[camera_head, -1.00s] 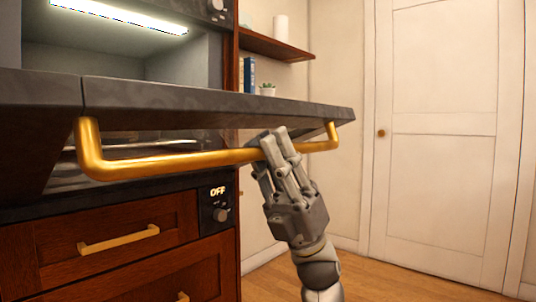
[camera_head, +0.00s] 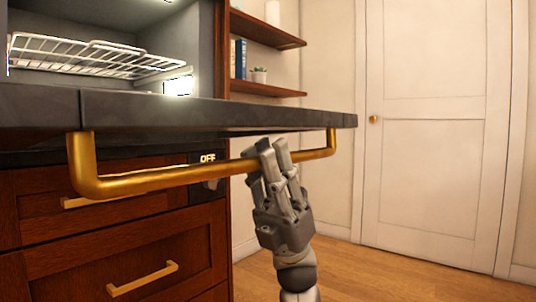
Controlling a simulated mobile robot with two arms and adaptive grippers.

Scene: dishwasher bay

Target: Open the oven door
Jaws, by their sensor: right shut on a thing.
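The oven door (camera_head: 215,112) is swung down to about level and its dark edge faces me. Its gold bar handle (camera_head: 150,180) hangs below that edge on two posts. My right gripper (camera_head: 268,158) is shut on the handle, right of its middle, with the fingers reaching up around the bar from below. Behind the door the grey oven cavity (camera_head: 195,50) is open, with a white wire rack (camera_head: 85,55) inside. My left gripper is not in view.
Wooden drawers (camera_head: 120,240) with gold pulls lie below the oven, beside a knob and an "OFF" display (camera_head: 207,158). Wooden shelves (camera_head: 265,30) and a white room door (camera_head: 430,120) stand behind at the right. The wooden floor (camera_head: 360,275) at lower right is clear.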

